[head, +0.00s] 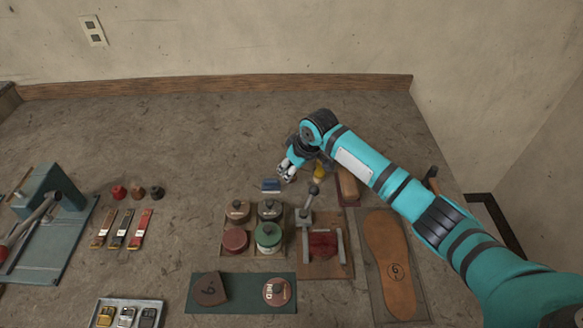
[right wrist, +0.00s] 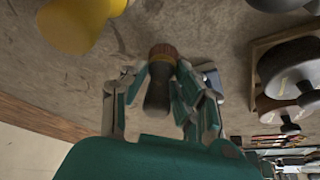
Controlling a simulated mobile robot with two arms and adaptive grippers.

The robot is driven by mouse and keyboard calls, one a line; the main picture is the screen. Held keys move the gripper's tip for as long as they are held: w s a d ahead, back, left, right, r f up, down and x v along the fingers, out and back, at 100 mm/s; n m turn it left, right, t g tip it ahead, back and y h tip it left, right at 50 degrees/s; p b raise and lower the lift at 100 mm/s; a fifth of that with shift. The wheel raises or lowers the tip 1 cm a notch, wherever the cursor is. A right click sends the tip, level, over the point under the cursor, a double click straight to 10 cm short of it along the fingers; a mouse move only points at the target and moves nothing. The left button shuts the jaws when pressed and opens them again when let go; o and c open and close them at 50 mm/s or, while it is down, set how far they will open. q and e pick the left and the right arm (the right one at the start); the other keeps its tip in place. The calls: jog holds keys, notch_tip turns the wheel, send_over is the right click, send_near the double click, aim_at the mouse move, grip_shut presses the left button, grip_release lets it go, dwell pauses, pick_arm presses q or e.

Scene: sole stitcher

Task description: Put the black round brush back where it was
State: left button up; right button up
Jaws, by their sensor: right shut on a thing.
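My right gripper (head: 286,172) is over the back middle of the bench, close to a small blue block (head: 271,185). In the right wrist view its fingers (right wrist: 163,84) are closed around the black round brush (right wrist: 157,97), a dark, rounded piece with a reddish-brown far end. The brush points away from the palm. In the head view the brush is too small and covered to make out. I cannot tell whether its far end touches the bench. My left gripper is not in view.
A tray (head: 253,225) of several round lidded tins stands in front of the gripper. A yellow thing (head: 319,171), a wooden stand with a lever (head: 325,262) and a shoe sole (head: 389,255) are close by. Small round pieces (head: 137,193) stand left. The bench behind is clear.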

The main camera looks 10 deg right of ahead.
jog(key=o, duration=1)
jog(key=b+v, duration=0.1)
jog(key=v, duration=1.1)
jog(key=shift+a+r, duration=0.1)
jog(key=shift+r, duration=0.05)
